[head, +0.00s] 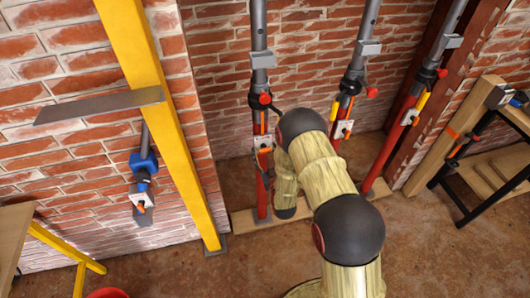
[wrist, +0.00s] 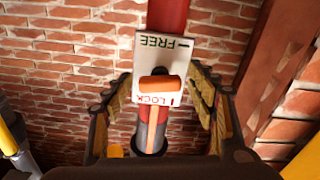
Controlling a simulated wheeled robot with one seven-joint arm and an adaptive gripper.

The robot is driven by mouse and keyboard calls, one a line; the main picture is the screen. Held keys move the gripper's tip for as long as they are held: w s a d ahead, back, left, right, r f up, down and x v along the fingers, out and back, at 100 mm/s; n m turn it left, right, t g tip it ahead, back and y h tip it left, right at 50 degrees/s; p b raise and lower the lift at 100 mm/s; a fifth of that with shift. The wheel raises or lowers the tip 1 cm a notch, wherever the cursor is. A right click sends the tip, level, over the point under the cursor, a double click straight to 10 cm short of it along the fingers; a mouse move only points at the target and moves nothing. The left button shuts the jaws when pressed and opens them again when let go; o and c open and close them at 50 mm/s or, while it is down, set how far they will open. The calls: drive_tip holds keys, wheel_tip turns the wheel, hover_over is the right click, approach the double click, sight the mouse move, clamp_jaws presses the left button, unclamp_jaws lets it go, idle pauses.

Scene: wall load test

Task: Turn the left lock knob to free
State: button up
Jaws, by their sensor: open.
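In the wrist view a white plate (wrist: 182,57) marked FREE and LOCK, seen upside down, sits on a red and grey prop. The orange knob (wrist: 160,88) is in front of it. A thin pale orange bar runs from the knob across the LOCK end. My gripper (wrist: 161,80) is open, with one finger on each side of the plate and knob; I cannot tell whether either touches. In the head view the left prop's plate (head: 263,142) shows beside my arm; my gripper is not clearly visible there.
Two more props, the middle one (head: 357,70) and the right one (head: 432,70), stand to the right. A yellow post (head: 150,70) with a grey shelf (head: 98,106) stands left. Brick wall lies behind. A black-legged bench (head: 470,140) is far right.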

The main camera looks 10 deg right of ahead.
drive_tip(key=shift+w, duration=0.35)
drive_tip(key=shift+c, duration=0.4)
drive_tip(key=c, duration=1.1)
